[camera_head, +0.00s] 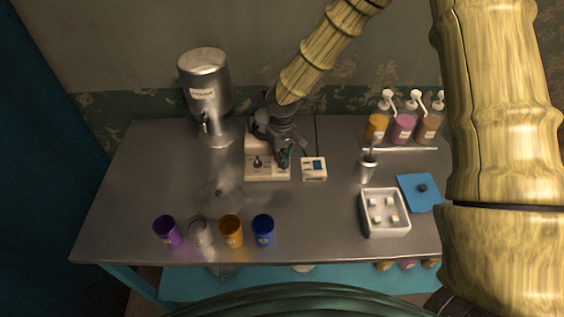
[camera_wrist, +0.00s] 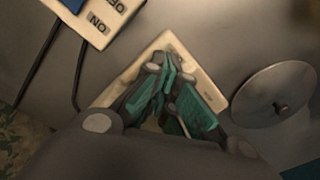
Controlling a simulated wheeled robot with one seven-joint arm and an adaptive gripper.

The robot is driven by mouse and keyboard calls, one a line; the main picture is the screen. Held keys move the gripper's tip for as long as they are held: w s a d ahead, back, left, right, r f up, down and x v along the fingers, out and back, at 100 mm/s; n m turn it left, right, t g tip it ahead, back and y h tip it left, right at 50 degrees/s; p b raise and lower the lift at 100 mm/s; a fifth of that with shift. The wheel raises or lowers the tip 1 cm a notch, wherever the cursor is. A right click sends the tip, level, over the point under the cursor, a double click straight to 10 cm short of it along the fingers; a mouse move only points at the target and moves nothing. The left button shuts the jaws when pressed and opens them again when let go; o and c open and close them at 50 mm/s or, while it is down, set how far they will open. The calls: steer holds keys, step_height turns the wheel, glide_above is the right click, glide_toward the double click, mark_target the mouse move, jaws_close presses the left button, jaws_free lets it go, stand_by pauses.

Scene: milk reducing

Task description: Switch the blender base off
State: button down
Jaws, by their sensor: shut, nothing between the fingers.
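The cream blender base (camera_head: 262,176) stands on the steel table, partly hidden under my arm; a small dark knob (camera_head: 257,162) shows on its front left. In the wrist view the base (camera_wrist: 205,78) lies beneath my fingers, and its control is hidden there. Beside it, to the right in the head view, is a small cream box (camera_head: 314,175) with a blue panel. The wrist view shows this box (camera_wrist: 85,32) with "ON" and "OFF" labels and dark cords. My gripper (camera_head: 286,160) is shut and empty over the base's front right; its teal fingertips (camera_wrist: 168,65) meet.
A steel dispenser (camera_head: 206,95) stands at the back left. A round metal lid (camera_wrist: 274,95) lies beside the base. Several cups, including a blue one (camera_head: 263,230), line the front edge. A white tray (camera_head: 363,225), blue mat (camera_head: 412,205), steel cup (camera_head: 367,170) and pump bottles (camera_head: 403,128) are right.

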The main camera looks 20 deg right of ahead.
steer(key=shift+f, duration=0.2)
stand_by(0.3)
steer(key=shift+r+p, duration=2.3)
steer(key=shift+r, duration=1.2)
